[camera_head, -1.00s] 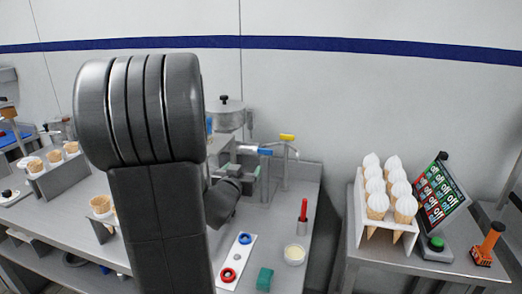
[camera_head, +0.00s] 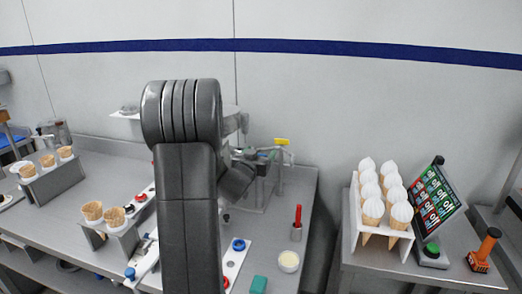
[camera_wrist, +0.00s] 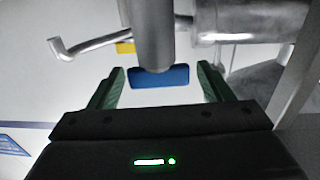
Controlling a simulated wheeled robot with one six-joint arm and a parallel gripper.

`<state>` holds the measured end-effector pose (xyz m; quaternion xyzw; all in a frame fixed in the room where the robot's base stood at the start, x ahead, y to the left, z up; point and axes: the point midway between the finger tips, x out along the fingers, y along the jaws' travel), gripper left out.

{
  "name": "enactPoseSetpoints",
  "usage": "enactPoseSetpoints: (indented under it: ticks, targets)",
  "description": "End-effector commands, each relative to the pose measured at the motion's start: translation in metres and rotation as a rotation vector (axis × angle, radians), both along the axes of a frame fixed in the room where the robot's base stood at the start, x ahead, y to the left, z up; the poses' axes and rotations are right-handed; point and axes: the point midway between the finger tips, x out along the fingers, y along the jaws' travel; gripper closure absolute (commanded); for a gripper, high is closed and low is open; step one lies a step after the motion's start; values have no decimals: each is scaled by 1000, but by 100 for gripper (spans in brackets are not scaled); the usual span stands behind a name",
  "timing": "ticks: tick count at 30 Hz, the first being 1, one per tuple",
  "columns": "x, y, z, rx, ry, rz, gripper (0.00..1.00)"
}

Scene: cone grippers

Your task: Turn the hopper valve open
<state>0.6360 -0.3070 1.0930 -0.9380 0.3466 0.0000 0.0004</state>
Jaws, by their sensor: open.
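In the wrist view, my gripper (camera_wrist: 161,87) is open with its two dark green fingers apart. A blue handle (camera_wrist: 160,77) on the end of a grey rod (camera_wrist: 152,32) shows between the fingertips, with a gap on each side. I cannot tell whether the tips reach past it. A metal cylinder, which looks like part of the hopper (camera_wrist: 248,18), is at upper right. In the head view, my arm hides most of the hopper (camera_head: 231,122) and my gripper. A yellow handle (camera_head: 281,141) stands to the right; it also shows in the wrist view (camera_wrist: 125,47).
On the bench are a white panel with a blue knob (camera_head: 238,244), a red-handled tool in a holder (camera_head: 297,222), a small cup (camera_head: 289,261) and a green block (camera_head: 258,284). Cone holders (camera_head: 52,182) stand at left. A rack of filled cones (camera_head: 379,231) stands right.

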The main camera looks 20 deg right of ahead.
Motion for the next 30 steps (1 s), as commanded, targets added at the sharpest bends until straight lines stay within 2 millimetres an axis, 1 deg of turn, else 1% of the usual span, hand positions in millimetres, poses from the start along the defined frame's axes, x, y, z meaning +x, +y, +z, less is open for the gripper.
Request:
enactPoseSetpoints:
  ticks: [3, 6, 14, 15, 17, 21, 22, 30]
  targets:
    - [8, -8, 1, -1, -1, -1, 27]
    - [11, -10, 0, -1, 1, 0, 27]
    - [12, -11, 0, -1, 1, 0, 27]
    - [12, -10, 0, -1, 1, 0, 31]
    - [12, -10, 0, -1, 1, 0, 43]
    - [12, -10, 0, -1, 1, 0, 70]
    - [12, -10, 0, 0, 0, 0, 72]
    - [12, -10, -4, 0, -3, 36, 72]
